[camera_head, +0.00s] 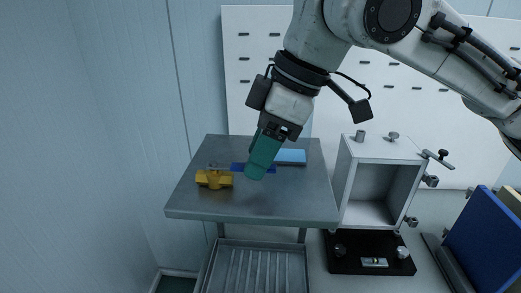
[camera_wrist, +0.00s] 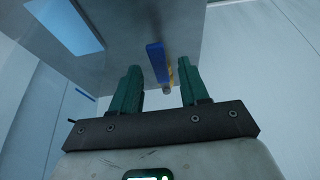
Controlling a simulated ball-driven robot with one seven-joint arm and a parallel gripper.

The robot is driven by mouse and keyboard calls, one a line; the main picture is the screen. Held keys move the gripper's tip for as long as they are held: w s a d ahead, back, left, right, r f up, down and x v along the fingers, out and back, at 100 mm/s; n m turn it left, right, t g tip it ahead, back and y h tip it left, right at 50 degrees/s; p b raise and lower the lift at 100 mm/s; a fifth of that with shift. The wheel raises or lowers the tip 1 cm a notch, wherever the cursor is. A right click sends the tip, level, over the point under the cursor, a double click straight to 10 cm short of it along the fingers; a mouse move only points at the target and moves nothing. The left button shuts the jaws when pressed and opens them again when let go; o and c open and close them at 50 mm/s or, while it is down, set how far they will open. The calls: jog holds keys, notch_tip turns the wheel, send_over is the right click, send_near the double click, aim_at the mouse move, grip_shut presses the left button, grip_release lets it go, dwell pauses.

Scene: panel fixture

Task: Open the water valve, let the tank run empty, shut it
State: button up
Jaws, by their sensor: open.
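The valve has a yellow body (camera_head: 213,180) on the left part of the grey table. Its blue lever (camera_head: 239,168) points right from the body and passes behind my gripper in the head view. My gripper (camera_head: 258,170) has green fingers and points down over the table at the lever. In the wrist view my gripper (camera_wrist: 160,66) is open, and the blue lever (camera_wrist: 156,60) appears in the gap between the fingers. I cannot tell whether they touch it. A light blue rectangle (camera_head: 291,156) lies behind my gripper; whether it is the tank's water is unclear.
The grey table (camera_head: 300,205) has bare room at its front and right. A ribbed tray (camera_head: 212,280) sits below it. To the right stand an open grey box (camera_head: 345,190), a black base with knobs (camera_head: 345,265) and a blue panel (camera_head: 482,230). A white slotted board (camera_head: 240,75) is behind.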

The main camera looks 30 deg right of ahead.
grip_shut()
dwell(0.5)
